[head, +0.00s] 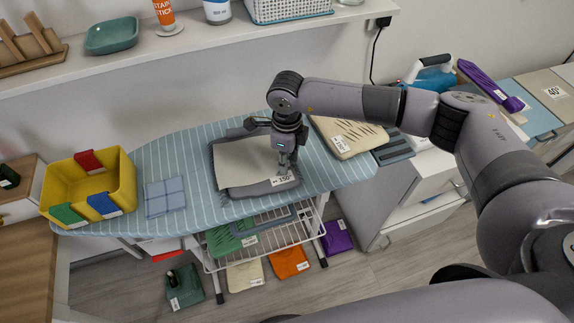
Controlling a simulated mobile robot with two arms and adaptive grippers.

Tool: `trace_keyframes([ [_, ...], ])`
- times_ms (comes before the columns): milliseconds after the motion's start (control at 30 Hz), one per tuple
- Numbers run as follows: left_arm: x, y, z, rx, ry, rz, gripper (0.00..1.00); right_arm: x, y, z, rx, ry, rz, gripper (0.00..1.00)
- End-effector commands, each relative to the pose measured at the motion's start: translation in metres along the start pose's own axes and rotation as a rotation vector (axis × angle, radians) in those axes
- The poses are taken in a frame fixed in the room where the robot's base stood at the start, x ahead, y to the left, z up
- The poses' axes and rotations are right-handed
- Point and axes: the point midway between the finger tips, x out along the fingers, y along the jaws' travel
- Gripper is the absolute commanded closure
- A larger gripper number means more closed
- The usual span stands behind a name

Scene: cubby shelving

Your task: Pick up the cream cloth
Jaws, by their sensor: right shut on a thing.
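A cream cloth (240,160) lies flat on top of a larger dark grey cloth (222,185) on the striped blue ironing board (160,220). A white tag reading 150° shows at its front right corner. My right gripper (284,170) points down at the right part of the cream cloth and is shut on it. The pinched edge is partly hidden by the fingers. The cloth still looks flat on the pile. My left gripper is out of view.
A yellow bin (88,188) and folded blue cloth (164,196) stand on the board's left. A patterned cream cloth (345,138) lies right. A wire rack (268,238) sits below; several folded cloths lie on the floor. A shelf (180,42) runs behind.

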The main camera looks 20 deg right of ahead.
Motion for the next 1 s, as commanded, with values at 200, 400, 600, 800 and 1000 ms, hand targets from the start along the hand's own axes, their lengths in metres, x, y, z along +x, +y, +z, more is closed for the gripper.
trace_keyframes([
  [200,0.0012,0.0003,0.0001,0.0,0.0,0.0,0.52,0.0088,0.0081,-0.0034,-0.007,0.014,0.018,0.88],
  [400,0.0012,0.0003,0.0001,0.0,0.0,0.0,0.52,0.0088,0.008,-0.0035,-0.007,0.014,0.018,0.94],
  [600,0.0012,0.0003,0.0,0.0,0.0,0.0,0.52,0.0088,0.0079,-0.0036,-0.006,0.015,0.018,1.0],
  [800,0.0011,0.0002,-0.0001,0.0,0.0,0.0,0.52,0.0088,0.0077,-0.0038,-0.006,0.015,0.018,1.0],
  [1000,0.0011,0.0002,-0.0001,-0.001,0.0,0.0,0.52,0.0088,0.0074,-0.004,-0.005,0.015,0.018,1.0],
])
